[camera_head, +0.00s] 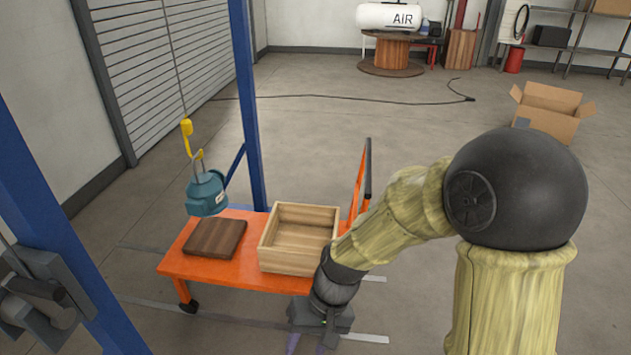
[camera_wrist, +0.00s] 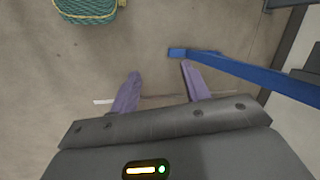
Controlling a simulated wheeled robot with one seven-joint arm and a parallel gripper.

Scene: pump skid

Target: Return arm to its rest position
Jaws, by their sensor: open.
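My arm comes in from the right in the head view and bends down toward the front of an orange cart (camera_head: 230,275). My gripper (camera_head: 305,345) is at its lower end, mostly cut off by the bottom edge of the picture. In the wrist view my gripper (camera_wrist: 160,82) shows two purple fingers spread apart with nothing between them. Bare floor lies beyond the fingertips.
The cart carries a wooden box (camera_head: 300,215) and a brown board (camera_head: 215,238). A teal pump-like thing (camera_head: 207,193) hangs above the board. Blue posts (camera_head: 246,100) stand at left. An open cardboard box (camera_head: 550,112) sits at right. A green woven-looking thing (camera_wrist: 88,8) is at the wrist view's top.

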